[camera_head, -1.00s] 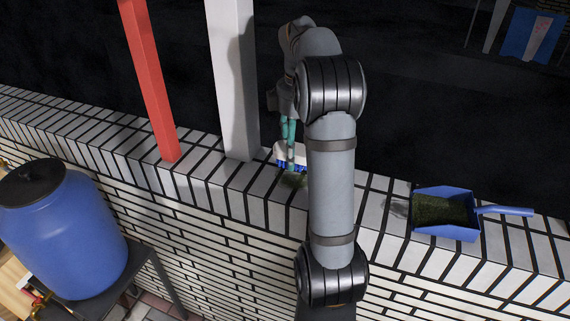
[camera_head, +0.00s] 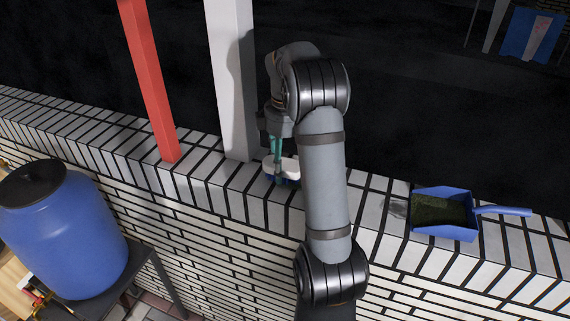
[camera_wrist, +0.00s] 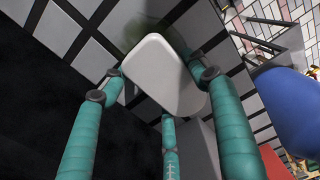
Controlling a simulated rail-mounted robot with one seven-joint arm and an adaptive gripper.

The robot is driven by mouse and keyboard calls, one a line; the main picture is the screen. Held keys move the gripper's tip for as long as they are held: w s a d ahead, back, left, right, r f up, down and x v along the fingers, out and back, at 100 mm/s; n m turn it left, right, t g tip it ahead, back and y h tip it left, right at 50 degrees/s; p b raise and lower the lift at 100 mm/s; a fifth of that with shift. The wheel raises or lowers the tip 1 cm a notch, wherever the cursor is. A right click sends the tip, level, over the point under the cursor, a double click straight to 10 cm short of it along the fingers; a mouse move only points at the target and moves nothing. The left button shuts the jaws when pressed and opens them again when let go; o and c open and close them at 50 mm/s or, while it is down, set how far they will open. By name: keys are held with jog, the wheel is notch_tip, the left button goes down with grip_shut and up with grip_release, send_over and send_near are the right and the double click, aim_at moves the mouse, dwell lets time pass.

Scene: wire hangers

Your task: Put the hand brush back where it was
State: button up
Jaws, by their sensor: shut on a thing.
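The hand brush (camera_head: 283,165) has a white back and blue bristles. It is at the top of the tiled wall, just right of the white post. My gripper (camera_head: 276,154) has teal fingers closed around it from above. In the wrist view the brush's white back (camera_wrist: 163,75) lies between the three teal fingers of my gripper (camera_wrist: 165,85). The bristles mostly point down. I cannot tell whether they touch the tiles. My forearm hides the wall just right of the brush.
A blue dustpan (camera_head: 472,222) holding dark green dirt (camera_head: 435,208) lies on the wall top to the right. A white post (camera_head: 232,80) and a red post (camera_head: 150,85) rise at the left. A blue barrel (camera_head: 70,235) stands lower left. A greenish smudge (camera_wrist: 133,32) shows on the tiles.

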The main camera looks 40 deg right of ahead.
aim_at(285, 160)
jog(key=o, duration=1.3)
jog(key=shift+f, duration=0.1)
jog(key=shift+r+p, duration=0.65)
jog(key=shift+r, duration=3.3)
